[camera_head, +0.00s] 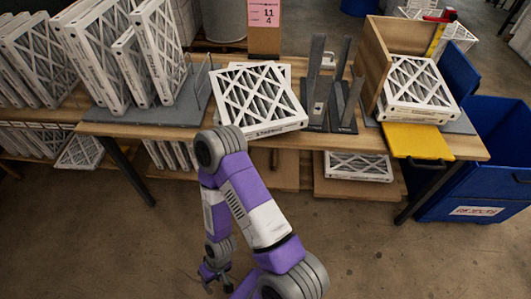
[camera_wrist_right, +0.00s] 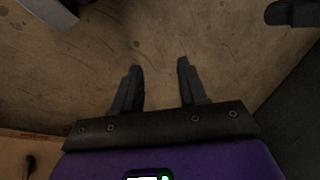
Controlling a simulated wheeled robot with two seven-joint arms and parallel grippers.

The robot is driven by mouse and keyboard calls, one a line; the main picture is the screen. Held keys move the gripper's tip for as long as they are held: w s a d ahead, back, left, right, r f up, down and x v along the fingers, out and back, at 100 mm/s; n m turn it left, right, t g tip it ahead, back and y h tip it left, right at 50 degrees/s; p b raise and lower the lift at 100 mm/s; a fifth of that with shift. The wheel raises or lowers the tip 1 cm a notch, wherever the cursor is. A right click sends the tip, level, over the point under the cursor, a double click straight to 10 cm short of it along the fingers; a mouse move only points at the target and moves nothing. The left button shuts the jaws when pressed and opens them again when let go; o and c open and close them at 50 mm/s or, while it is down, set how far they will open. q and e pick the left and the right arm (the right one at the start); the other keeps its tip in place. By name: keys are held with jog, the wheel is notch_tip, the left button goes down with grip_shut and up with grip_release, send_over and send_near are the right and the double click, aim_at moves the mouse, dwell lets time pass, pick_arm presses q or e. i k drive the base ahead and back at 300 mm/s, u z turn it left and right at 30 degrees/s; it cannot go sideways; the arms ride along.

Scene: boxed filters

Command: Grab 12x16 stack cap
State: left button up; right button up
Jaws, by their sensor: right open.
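White-framed pleated filters stand and lie on the wooden table in the head view. A flat filter stack (camera_head: 262,98) lies at the middle of the table, slightly askew. Another flat stack (camera_head: 418,86) lies at the right beside wooden panels. Size labels are too small to read, so I cannot tell which is 12x16. My right gripper (camera_head: 216,277) is low in front of the table, away from the filters. In the right wrist view its two fingers (camera_wrist_right: 160,68) are apart and empty above bare floor. My left gripper is not seen.
Upright filters (camera_head: 157,50) stand in a rack at the table's left. Dark upright dividers (camera_head: 318,75) stand right of the middle stack. A yellow panel (camera_head: 418,140) juts over the front edge, with a blue bin (camera_head: 478,165) at the right. Floor in front is clear.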

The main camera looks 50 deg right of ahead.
aim_at(278, 168)
jog(key=z, duration=0.65)
jog(key=i, duration=0.95)
jog(key=z, duration=0.9)
jog(key=i, duration=0.5)
jog(key=u, duration=0.05)
